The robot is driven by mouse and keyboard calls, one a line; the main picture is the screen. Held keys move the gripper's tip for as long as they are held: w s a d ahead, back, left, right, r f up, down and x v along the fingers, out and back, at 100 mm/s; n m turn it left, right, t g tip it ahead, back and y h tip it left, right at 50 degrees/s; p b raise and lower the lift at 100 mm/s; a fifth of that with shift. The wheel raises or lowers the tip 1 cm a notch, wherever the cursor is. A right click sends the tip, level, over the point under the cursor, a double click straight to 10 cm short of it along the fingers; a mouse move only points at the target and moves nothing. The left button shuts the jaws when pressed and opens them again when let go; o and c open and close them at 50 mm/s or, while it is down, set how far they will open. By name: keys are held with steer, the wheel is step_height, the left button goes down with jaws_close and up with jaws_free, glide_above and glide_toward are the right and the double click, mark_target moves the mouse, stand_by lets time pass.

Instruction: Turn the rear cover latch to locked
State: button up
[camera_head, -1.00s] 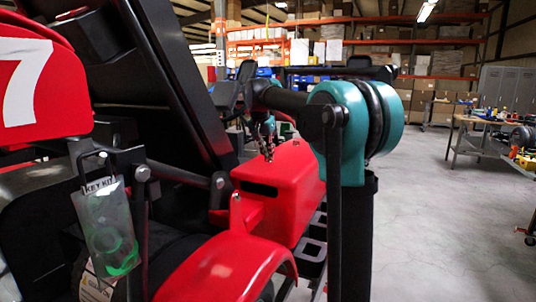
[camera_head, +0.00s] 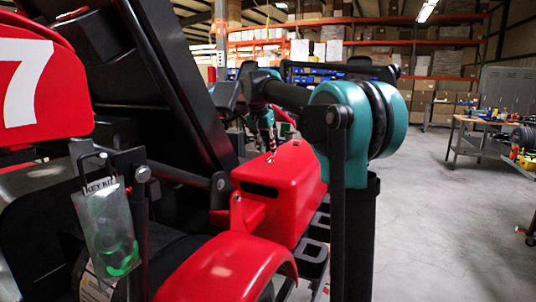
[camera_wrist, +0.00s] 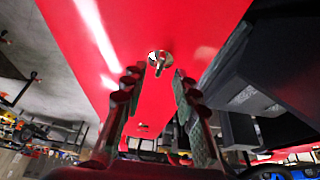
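The red rear cover (camera_head: 283,190) has a dark slot in its near face. In the wrist view its red underside or face (camera_wrist: 205,25) fills the upper middle. The latch (camera_wrist: 159,61), a small metal knob with a thin tab on a round base, sits on that red surface. My gripper (camera_wrist: 158,75) is open, with a fingertip on either side of the latch's tab and nothing visibly held. In the head view my gripper (camera_head: 267,140) is small, above the cover's far upper edge. Whether a finger touches the latch cannot be told.
A black slanted panel (camera_head: 175,75) of the kart stands left of my gripper. A red fender (camera_head: 225,270) and a hanging key kit pouch (camera_head: 108,230) are nearer. A workbench (camera_head: 470,135) stands at the right, with open floor (camera_head: 430,220) before it.

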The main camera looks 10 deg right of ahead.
steer(key=v, duration=0.9)
steer(key=shift+r, duration=0.25)
steer(key=shift+s, duration=0.1)
